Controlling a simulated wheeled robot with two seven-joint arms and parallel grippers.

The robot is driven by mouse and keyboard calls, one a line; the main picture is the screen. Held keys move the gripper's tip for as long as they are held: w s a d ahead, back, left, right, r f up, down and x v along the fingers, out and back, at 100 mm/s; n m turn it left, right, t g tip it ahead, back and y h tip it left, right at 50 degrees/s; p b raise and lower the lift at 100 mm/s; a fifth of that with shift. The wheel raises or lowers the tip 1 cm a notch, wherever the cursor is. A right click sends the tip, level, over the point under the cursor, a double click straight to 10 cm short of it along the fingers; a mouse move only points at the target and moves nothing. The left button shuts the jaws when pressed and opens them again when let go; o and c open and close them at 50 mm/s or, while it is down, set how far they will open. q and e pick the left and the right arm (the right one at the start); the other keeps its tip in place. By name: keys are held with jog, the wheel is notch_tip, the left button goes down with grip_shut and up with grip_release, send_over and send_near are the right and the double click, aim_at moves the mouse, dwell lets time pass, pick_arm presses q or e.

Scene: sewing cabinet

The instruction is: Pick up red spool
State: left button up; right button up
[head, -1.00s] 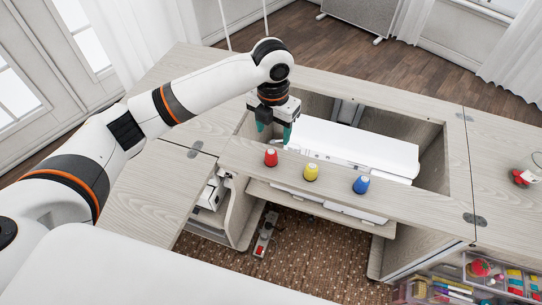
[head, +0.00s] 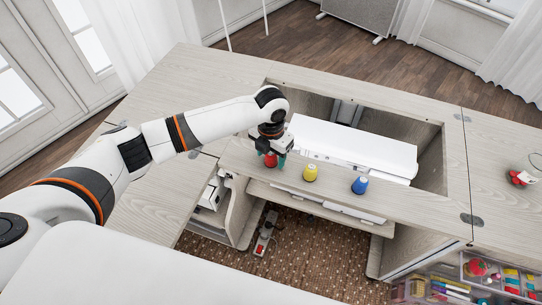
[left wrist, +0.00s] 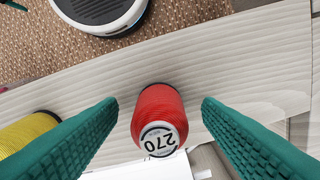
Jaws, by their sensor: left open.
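The red spool (head: 270,160) stands on the front strip of the cabinet top, leftmost of three spools. In the left wrist view the red spool (left wrist: 160,120) shows its label "270" and lies between the two green fingers. My left gripper (head: 270,158) is open around the red spool, with a visible gap on each side in the left wrist view (left wrist: 160,112). In the head view the gripper partly hides the spool. My right gripper is not in view.
A yellow spool (head: 310,172) and a blue spool (head: 360,185) stand to the right on the same strip. Behind them is the cabinet opening with the white sewing machine (head: 350,147). A red pincushion (head: 518,177) lies on the right cabinet top (head: 500,150).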

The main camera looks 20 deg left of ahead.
pick_arm(q)
jog(key=shift+f, duration=0.15)
jog(key=shift+c, duration=0.2)
jog(key=c, duration=1)
